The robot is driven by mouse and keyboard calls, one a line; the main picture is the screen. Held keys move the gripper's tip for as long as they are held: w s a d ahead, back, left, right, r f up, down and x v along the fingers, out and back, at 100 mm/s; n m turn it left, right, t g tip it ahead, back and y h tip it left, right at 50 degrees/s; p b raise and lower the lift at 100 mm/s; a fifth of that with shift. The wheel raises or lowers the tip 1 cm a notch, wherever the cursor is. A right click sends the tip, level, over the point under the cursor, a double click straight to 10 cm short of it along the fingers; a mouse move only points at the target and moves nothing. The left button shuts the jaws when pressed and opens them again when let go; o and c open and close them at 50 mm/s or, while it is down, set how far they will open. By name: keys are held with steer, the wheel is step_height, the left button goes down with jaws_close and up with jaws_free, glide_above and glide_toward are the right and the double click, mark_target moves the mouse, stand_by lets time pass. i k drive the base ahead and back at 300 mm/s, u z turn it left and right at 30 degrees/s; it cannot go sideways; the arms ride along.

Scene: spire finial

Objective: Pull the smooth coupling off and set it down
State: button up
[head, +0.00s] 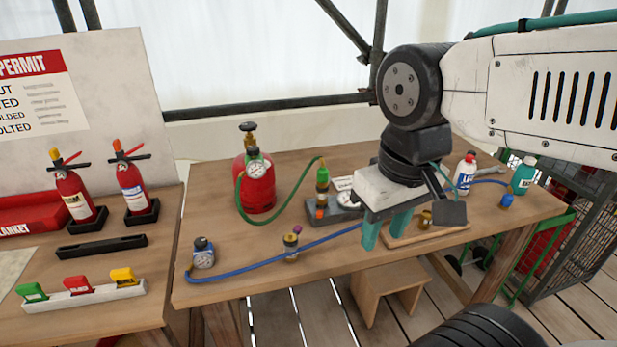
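My gripper (386,231) hangs over the front of the wooden workbench (235,285), its two teal fingers pointing down and apart. I see nothing held between them. A green coupling (323,174) sits upright on a brass and orange fitting at the end of the green hose, left of my gripper. A blue coupling (507,201) stands near the bench's right end. A brass fitting (291,242) with a purple cap stands left of my gripper, and another brass fitting (425,218) is just right of the fingers. I cannot tell which coupling is the smooth one.
A red gas cylinder (258,185) with a gauge stands at the back. A blue hose (285,249) runs from a small gauge (203,256) toward my gripper. White and teal bottles stand at right. The bench's front-left top is mostly clear.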

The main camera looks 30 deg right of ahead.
mark_target(323, 172)
steer(key=i, duration=0.45)
steer(key=z, duration=0.9)
